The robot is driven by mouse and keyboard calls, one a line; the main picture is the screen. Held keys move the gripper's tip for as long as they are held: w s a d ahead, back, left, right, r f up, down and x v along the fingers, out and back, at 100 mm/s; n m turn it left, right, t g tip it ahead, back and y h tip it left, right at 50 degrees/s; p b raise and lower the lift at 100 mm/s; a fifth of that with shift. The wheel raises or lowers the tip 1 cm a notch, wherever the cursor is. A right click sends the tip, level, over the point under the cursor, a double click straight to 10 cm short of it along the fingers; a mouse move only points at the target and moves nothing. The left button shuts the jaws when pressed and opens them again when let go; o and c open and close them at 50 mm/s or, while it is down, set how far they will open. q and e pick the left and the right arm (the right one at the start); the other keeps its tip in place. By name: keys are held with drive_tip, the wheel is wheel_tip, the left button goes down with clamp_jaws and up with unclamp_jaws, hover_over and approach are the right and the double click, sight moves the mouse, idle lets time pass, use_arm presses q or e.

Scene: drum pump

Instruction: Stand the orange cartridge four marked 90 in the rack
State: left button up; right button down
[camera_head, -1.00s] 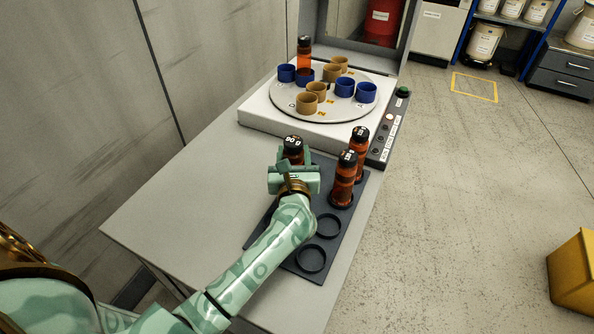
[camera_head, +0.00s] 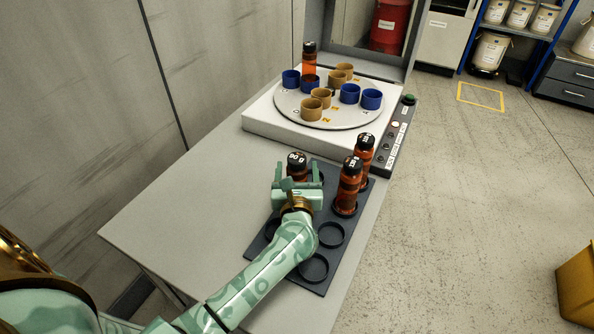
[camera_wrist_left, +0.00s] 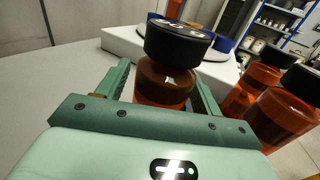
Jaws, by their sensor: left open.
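The orange cartridge marked 90 (camera_head: 297,161), with a black cap, stands upright at the far left end of the dark rack (camera_head: 257,247). Its foot is hidden behind my gripper, so I cannot see how it sits in its socket. My left gripper (camera_head: 297,174) is open at its near side. In the left wrist view the cartridge (camera_wrist_left: 166,85) shows upright between the spread fingers, with gaps on both sides. Two other orange cartridges, a nearer one (camera_head: 347,190) and a farther one (camera_head: 364,155), stand along the rack's right side. My right gripper is not in view.
Behind the rack is a white machine with a round turntable (camera_head: 325,118) carrying blue and tan cups and one orange cartridge (camera_head: 309,62). A control strip (camera_head: 397,140) runs along its right. Near sockets (camera_head: 314,268) are empty. The table's left part (camera_head: 190,215) is clear.

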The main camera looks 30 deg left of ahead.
use_arm(q)
drive_tip(key=p+v, duration=0.1)
drive_tip(key=v, duration=1.1)
